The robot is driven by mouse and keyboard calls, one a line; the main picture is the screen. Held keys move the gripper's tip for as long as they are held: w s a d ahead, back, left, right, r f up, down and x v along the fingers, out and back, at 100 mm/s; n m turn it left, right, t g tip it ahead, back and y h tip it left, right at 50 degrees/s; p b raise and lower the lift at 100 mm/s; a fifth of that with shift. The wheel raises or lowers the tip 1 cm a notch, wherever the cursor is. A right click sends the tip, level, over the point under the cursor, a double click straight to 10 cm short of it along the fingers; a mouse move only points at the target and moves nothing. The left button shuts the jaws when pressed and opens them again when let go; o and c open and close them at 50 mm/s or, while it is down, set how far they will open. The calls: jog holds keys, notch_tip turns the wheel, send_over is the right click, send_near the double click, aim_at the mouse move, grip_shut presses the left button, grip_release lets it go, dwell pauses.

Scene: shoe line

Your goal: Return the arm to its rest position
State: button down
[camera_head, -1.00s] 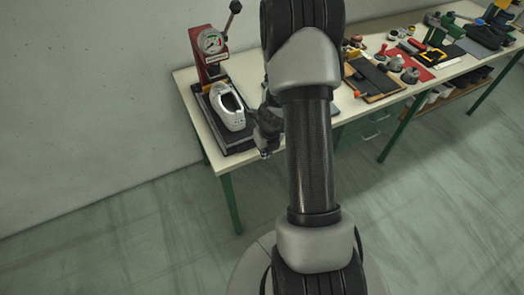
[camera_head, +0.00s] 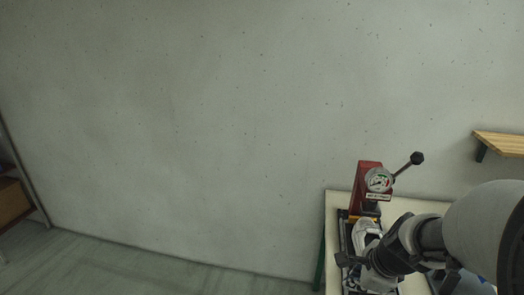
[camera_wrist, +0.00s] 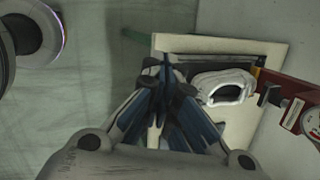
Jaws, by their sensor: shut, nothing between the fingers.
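My gripper (camera_wrist: 166,72) is shut and empty in the wrist view, its fingers together in front of the table's end. In the head view my gripper (camera_head: 346,260) shows at the lower right, with my arm reaching in from the right edge. The white shoe (camera_wrist: 222,82) sits on the dark base of the red press, beside the fingertips in the wrist view and apart from them as far as I can tell. In the head view the shoe (camera_head: 366,229) is partly hidden behind my gripper and wrist.
The red press (camera_head: 367,179) with a round gauge (camera_head: 379,180) and a black-knobbed lever stands on the pale table (camera_head: 334,205). A wooden wall shelf (camera_head: 500,144) is at the right. Floor to the left of the table is clear, with a brown box (camera_head: 12,203) at the far left.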

jog(key=s+a+r+n+b, duration=0.2)
jog(key=s+a+r+n, duration=0.1)
jog(key=s+n, duration=0.6)
jog(key=s+a+r+n+h+b, duration=0.1)
jog(key=s+a+r+n, duration=0.3)
jog(key=s+n, duration=0.5)
jog(key=a+n+b, duration=0.1)
jog(key=a+n, duration=0.1)
jog(key=n, duration=0.2)
jog(key=shift+s, duration=0.3)
